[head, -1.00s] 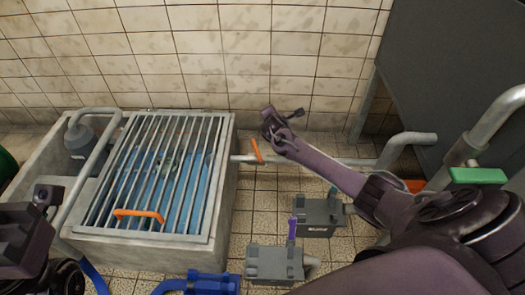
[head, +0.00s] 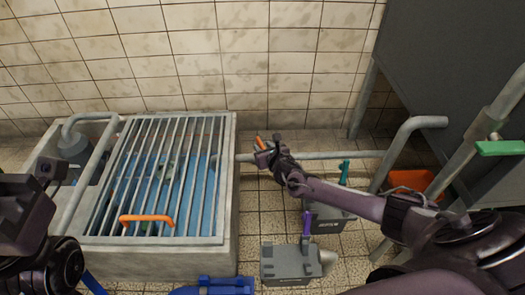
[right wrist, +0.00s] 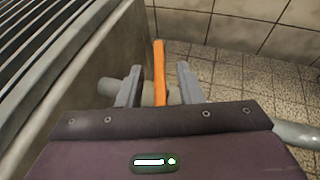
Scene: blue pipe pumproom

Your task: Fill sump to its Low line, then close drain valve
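The concrete sump (head: 232,190) stands at left under a metal grate with an orange handle (head: 147,218). Blue water (head: 205,195) shows between the bars; I cannot make out a Low line. An orange valve lever (head: 260,142) stands upright on the grey pipe at the sump's right side. My right gripper (head: 266,156) is at this lever. In the right wrist view the lever (right wrist: 160,72) stands between the two open fingers, with gaps on both sides. Part of my left arm shows at the left edge; its fingertips are not clear.
Grey boxes with a purple lever (head: 307,222) and a teal lever (head: 345,172) stand on the floor below my right arm. A blue object (head: 215,287) lies at the bottom edge. A green handle (head: 500,147), pipes and an orange bucket (head: 412,181) are at right.

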